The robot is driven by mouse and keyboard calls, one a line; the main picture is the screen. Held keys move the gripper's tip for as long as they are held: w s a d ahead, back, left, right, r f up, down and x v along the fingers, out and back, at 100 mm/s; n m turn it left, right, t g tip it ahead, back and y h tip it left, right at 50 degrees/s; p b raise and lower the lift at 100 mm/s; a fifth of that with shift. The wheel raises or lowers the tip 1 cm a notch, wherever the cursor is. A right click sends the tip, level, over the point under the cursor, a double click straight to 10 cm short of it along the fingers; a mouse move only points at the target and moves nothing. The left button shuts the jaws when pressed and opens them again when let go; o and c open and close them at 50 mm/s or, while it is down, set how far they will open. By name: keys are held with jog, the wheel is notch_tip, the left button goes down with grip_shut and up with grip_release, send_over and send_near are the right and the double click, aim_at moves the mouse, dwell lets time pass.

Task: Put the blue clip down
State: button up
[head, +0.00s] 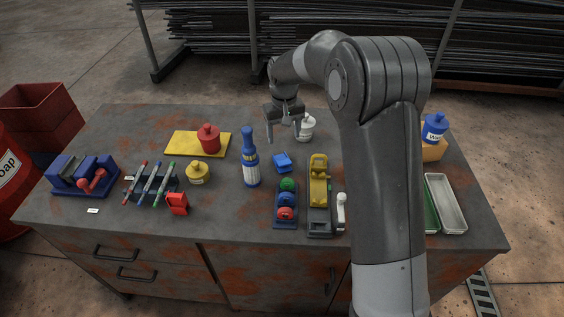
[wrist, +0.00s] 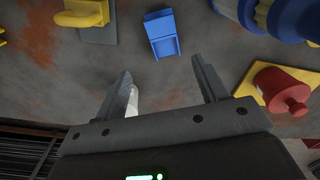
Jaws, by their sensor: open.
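The blue clip (head: 283,162) lies on the grey, rust-stained table (head: 232,205) near the middle. It also shows at the top of the wrist view (wrist: 162,33), with bare table around it. My gripper (head: 284,138) is above the table, behind the clip as seen from the head. Its jaws are open and empty. In the wrist view the clip lies beyond the fingertips (wrist: 160,68), apart from them.
A blue bottle (head: 250,170) stands left of the clip. A white bottle (head: 306,130) is close beside my gripper. A block with green and red parts (head: 286,207) and a yellow-handled tool (head: 319,190) lie in front.

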send_over(281, 156)
jog(key=s+d, duration=0.1)
jog(key=s, duration=0.1)
notch_tip(281, 156, down, 5)
jog(key=shift+r, duration=0.15)
jog(key=shift+a+f, duration=0.2)
jog(key=shift+f, duration=1.2)
jog(key=shift+a+f, duration=0.15)
jog(key=shift+f, duration=1.2)
jog(key=shift+c, duration=0.3)
jog(key=c, duration=1.1)
jog(key=shift+r, duration=0.15)
